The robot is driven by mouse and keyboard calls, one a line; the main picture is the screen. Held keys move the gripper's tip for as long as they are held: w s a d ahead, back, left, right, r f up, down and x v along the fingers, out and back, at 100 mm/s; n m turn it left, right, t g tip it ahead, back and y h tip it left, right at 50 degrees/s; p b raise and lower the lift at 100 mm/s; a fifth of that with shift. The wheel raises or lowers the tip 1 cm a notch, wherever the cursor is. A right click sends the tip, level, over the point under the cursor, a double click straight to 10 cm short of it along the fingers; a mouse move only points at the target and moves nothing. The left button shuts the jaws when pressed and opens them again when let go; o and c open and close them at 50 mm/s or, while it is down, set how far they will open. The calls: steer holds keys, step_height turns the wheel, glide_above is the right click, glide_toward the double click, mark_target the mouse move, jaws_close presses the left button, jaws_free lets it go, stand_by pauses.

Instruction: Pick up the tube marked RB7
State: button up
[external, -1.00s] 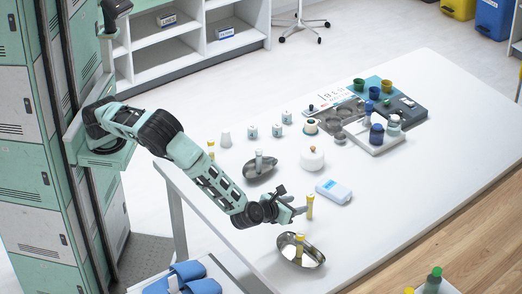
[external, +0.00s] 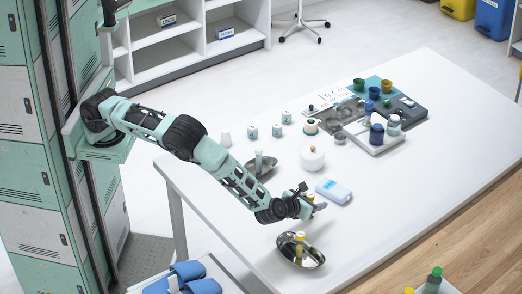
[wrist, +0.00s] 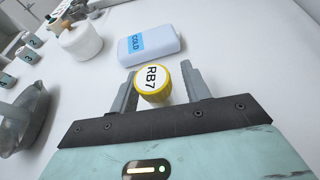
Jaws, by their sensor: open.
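The tube marked RB7 (wrist: 153,84) shows in the wrist view as a yellow cap with a white top reading RB7, seen from above. My gripper (wrist: 158,74) is open, with one finger on each side of the cap. A gap shows at the right finger; the left finger is very near the cap, and I cannot tell whether it touches. In the external view my gripper (external: 313,207) is low over the table and hides the RB7 tube.
A metal dish (external: 316,262) holding a yellow-capped tube (external: 299,241) stands in front of my gripper. A COLD pack (wrist: 150,45) lies just beyond.

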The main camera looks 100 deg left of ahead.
jaws_close()
steer(key=shift+r, duration=0.15)
